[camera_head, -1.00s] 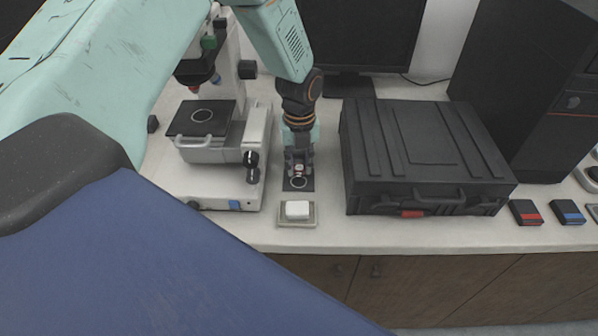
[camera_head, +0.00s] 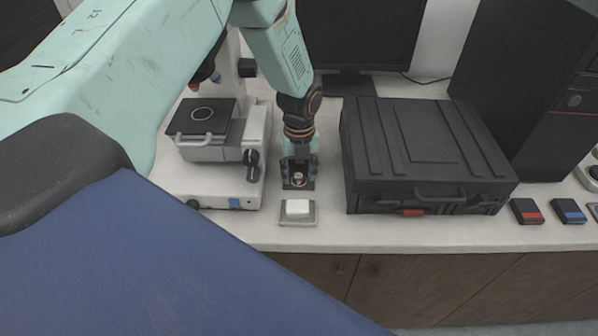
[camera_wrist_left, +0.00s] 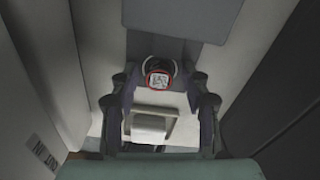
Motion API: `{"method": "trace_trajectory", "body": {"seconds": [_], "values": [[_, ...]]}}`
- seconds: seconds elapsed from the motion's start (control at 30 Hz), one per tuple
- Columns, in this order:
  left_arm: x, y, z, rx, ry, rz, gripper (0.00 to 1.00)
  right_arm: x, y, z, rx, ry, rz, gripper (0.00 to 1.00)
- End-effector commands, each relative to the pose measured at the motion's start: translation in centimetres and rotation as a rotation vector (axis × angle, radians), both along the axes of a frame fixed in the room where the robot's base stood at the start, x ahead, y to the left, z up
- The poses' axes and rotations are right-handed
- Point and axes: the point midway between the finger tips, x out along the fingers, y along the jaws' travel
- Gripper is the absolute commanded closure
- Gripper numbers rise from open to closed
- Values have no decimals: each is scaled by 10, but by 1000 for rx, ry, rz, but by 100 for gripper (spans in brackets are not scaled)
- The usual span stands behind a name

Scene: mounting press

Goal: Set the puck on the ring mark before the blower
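The puck (camera_head: 298,177), small and round with a reddish rim, sits on the dark square pad (camera_head: 309,186) over the ring mark, which it mostly covers. In the left wrist view the puck (camera_wrist_left: 158,78) shows a pale patterned top and red edge. My left gripper (camera_head: 299,168) is right above the pad, fingers spread on either side of the puck. In the left wrist view the left gripper (camera_wrist_left: 159,88) has gaps between both fingers and the puck. My right gripper is not in view. I cannot pick out the blower for sure.
A white block (camera_head: 298,207) in a shallow tray (camera_head: 297,222) lies just in front of the pad. A microscope-like device (camera_head: 225,190) stands close on the left, a large black case (camera_head: 425,155) close on the right. A monitor (camera_head: 355,40) stands behind.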

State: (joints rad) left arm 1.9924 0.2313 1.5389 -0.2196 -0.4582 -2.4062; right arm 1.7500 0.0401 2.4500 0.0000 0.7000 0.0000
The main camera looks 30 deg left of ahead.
Motion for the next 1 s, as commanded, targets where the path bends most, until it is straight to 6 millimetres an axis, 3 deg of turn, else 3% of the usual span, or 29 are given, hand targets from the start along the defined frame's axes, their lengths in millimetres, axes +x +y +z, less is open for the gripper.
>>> {"method": "trace_trajectory", "body": {"seconds": [0.4,0.8,1.0], "values": [[0,0,7,-1,-1,0,51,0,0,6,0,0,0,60],[1,0,86,-1,-4,0,51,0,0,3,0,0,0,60],[1,0,114,0,-1,1,51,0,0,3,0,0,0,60]]}}
